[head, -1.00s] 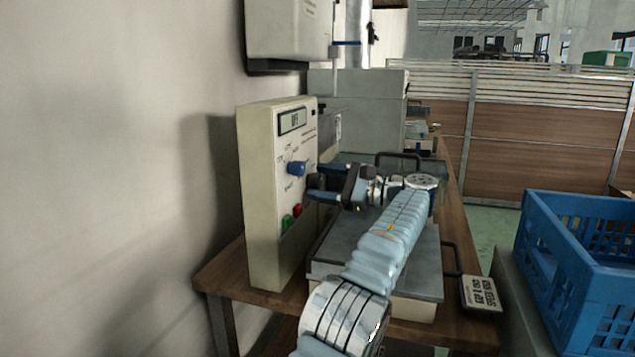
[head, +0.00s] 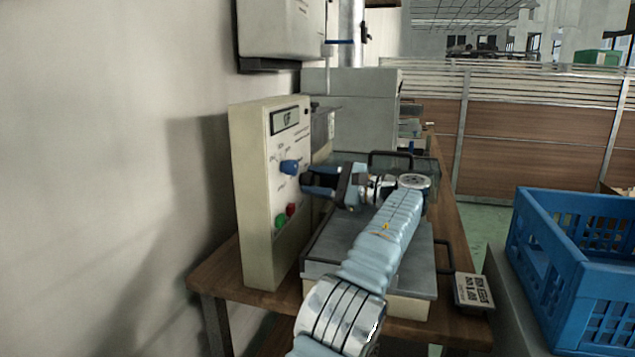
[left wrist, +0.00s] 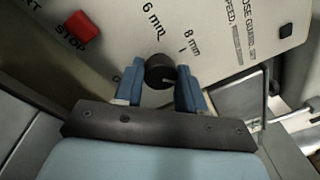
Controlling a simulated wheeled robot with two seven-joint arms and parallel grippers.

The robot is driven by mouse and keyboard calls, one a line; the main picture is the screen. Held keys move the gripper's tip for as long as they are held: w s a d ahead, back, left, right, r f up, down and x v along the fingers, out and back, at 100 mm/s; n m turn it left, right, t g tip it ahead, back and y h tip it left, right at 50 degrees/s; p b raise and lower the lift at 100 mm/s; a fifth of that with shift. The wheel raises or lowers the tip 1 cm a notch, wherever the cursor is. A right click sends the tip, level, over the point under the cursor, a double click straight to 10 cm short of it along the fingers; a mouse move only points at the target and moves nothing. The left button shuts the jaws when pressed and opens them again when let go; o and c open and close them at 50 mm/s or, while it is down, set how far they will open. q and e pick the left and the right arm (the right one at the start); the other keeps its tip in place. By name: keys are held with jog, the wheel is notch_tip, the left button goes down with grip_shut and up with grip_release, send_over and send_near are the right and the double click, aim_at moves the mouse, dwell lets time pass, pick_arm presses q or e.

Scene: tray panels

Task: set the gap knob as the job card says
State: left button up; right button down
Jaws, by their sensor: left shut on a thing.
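The gap knob (left wrist: 160,71) is a dark round knob on the cream control panel (head: 262,215). In the left wrist view it sits between the two blue fingertips of my left gripper (left wrist: 160,84), which is shut on it. A "6 mm" mark is above it and an "8 mm" mark is above right. My right gripper is out of view.
A blue knob (head: 289,167) sits just above my left gripper, under the display (head: 285,121). Green (head: 280,221) and red (head: 291,210) buttons are below. A grey-topped box (head: 420,262) lies under my arm. A blue crate (head: 545,262) stands at right.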

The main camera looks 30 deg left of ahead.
pick_arm(q)
jog(key=n, duration=0.5)
jog(key=shift+f+n, duration=0.1)
jog(key=shift+n, duration=0.2)
jog(key=shift+f+n+g, duration=0.1)
jog(key=shift+n+g, duration=0.4)
jog(key=shift+n, duration=1.9)
jog(key=o, duration=1.1)
jog(key=shift+c, duration=0.2)
